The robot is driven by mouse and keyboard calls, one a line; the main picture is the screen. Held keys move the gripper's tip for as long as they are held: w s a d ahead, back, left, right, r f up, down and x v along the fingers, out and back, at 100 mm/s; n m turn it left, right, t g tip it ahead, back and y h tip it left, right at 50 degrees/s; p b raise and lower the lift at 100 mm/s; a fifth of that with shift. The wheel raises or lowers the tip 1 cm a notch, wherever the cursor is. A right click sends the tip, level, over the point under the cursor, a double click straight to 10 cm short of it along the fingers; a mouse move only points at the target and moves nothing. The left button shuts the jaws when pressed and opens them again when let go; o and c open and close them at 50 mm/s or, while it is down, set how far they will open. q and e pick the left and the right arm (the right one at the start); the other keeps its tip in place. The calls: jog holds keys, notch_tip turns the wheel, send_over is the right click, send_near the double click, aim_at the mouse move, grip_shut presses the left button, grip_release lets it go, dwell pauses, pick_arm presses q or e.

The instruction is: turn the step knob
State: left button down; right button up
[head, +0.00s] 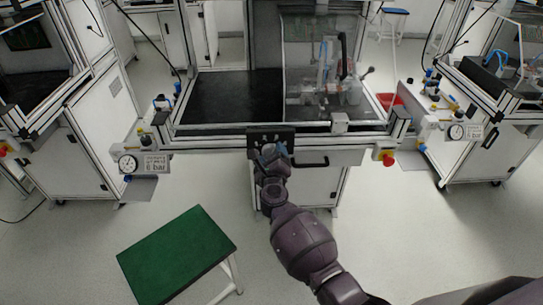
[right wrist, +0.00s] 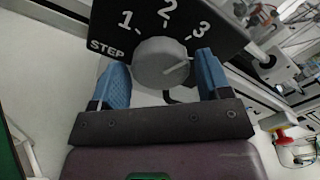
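The step knob (right wrist: 160,63) is a round grey dial on a black panel (right wrist: 105,38) marked STEP with 1, 2 and 3. Its white mark points right and slightly up, roughly toward the 3 but a little below it. My right gripper (right wrist: 163,75) has its two blue fingers on opposite sides of the knob, very close to its edges; I cannot tell whether both touch it. In the head view my right gripper (head: 270,150) is at the black panel (head: 285,134) on the front of the middle bench, and hides the knob there. My left gripper is not in view.
A red and yellow emergency stop (head: 387,157) sits right of the panel, with a black handle (head: 311,162) between. A pressure gauge (head: 128,164) is at the left. A green-topped stool (head: 178,255) stands at front left. The floor at front right is mostly clear.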

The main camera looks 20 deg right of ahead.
jog(key=shift+o, duration=0.9)
jog(key=shift+s, duration=0.1)
jog(key=p+v, duration=0.1)
jog(key=v, duration=0.9)
jog(key=shift+s, duration=0.3)
jog(key=shift+a, duration=0.1)
